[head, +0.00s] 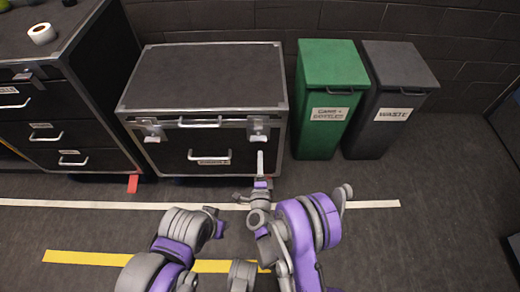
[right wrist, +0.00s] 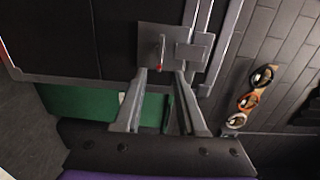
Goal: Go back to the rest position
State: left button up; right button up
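My right gripper (head: 260,158) points at the right latch (head: 258,131) on the front of the black case (head: 210,78), just below it in the head view. In the right wrist view my right gripper (right wrist: 161,75) has its two fingers apart, with the latch plate (right wrist: 174,42) beyond the tips and a small red part between them. Whether they touch the latch cannot be told. The case lid is down. My left arm is folded low in the head view; its gripper (head: 214,222) shows only in part, fingers unclear.
A green bin (head: 329,64) and a grey waste bin (head: 400,65) stand right of the case. A black drawer cabinet (head: 85,100) with a white roll (head: 41,33) on top stands left. A brick wall is behind.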

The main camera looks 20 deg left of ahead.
jog(key=shift+s+d, duration=0.2)
jog(key=shift+s, duration=0.5)
jog(key=shift+r, duration=0.1)
